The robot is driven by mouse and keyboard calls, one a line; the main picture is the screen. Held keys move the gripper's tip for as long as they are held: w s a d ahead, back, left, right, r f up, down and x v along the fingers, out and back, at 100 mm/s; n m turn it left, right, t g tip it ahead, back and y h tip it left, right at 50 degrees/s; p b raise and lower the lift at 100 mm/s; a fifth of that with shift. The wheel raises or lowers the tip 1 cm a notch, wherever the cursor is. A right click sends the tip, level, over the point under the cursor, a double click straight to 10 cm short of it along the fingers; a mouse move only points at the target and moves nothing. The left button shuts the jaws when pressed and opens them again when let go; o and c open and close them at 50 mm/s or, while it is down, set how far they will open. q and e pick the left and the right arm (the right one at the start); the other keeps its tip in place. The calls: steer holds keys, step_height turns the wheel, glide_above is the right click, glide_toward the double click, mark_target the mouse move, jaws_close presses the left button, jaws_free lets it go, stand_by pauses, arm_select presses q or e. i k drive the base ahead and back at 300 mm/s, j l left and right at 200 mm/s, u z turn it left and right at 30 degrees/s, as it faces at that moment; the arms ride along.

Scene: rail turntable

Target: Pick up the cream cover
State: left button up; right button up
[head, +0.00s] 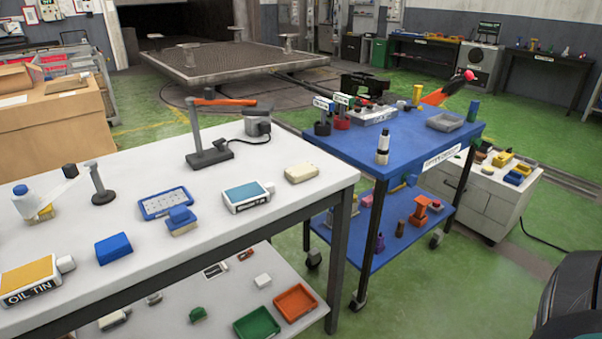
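A small cream block with rounded edges (301,173) lies flat on the white table (330,178), near its right end. It is the only cream-coloured piece there that looks like a cover, though I cannot be sure that it is the cream cover. It stands apart from the blue-topped white tin (247,196) to its left. Nothing covers it. Neither of my grippers is in view.
A stand with an orange-handled hammer (210,150), a grey device with a cable (257,124), a blue tray (165,203), a blue block (113,248) and an oil tin (30,280) share the table. A blue cart (400,150) stands beyond its right end.

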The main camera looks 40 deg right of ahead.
mark_target(298, 173)
steer(key=l+u, duration=0.25)
steer(key=l, duration=0.55)
steer(key=l+u, duration=0.25)
steer(key=l, duration=0.55)
steer(key=k+l+u, duration=0.2)
steer(key=l, duration=0.55)
steer(key=i, duration=0.05)
